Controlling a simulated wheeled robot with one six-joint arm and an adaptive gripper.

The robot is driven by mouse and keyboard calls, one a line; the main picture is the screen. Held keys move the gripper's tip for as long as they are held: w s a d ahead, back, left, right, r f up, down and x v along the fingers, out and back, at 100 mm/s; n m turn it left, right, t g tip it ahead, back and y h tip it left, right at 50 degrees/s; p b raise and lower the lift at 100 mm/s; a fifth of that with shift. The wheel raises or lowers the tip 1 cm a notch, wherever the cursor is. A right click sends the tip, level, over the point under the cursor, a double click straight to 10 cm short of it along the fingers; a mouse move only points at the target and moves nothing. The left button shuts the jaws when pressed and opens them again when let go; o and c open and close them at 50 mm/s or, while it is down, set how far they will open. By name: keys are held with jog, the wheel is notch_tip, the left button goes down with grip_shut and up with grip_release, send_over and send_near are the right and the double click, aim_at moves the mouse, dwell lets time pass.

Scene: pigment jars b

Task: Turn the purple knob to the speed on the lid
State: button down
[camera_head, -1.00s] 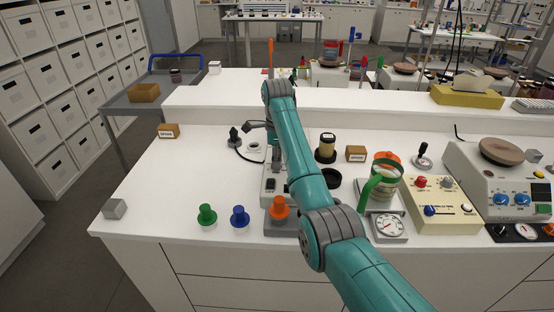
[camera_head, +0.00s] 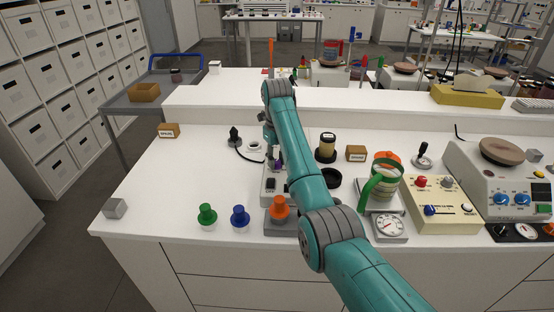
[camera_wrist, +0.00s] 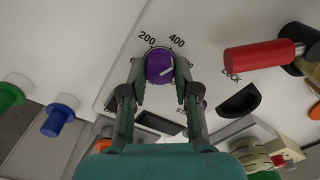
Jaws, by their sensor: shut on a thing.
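The purple knob (camera_wrist: 158,66) sits on a pale panel (camera_wrist: 120,80) in the wrist view, with a white pointer line aimed right and slightly up. The marks 200 and 400 show above it; other marks are partly covered by my fingers. My gripper (camera_wrist: 160,70) is shut on the knob, a finger on each side. In the head view the white device (camera_head: 270,186) with a dark switch is partly hidden behind my arm. A jar with a dark lid (camera_head: 327,136) stands right of my arm; I cannot read any speed on it.
Green (camera_head: 207,214), blue (camera_head: 240,215) and orange (camera_head: 279,207) knobbed pieces stand near the front edge. A green-handled jug (camera_head: 382,185) stands on a dial scale right of my arm. A red cylinder (camera_wrist: 262,57) lies to the right in the wrist view. The left bench is mostly clear.

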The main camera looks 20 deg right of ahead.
jog(key=shift+m, duration=0.8)
jog(key=c, duration=0.8)
grip_release()
jog(key=shift+c, duration=0.2)
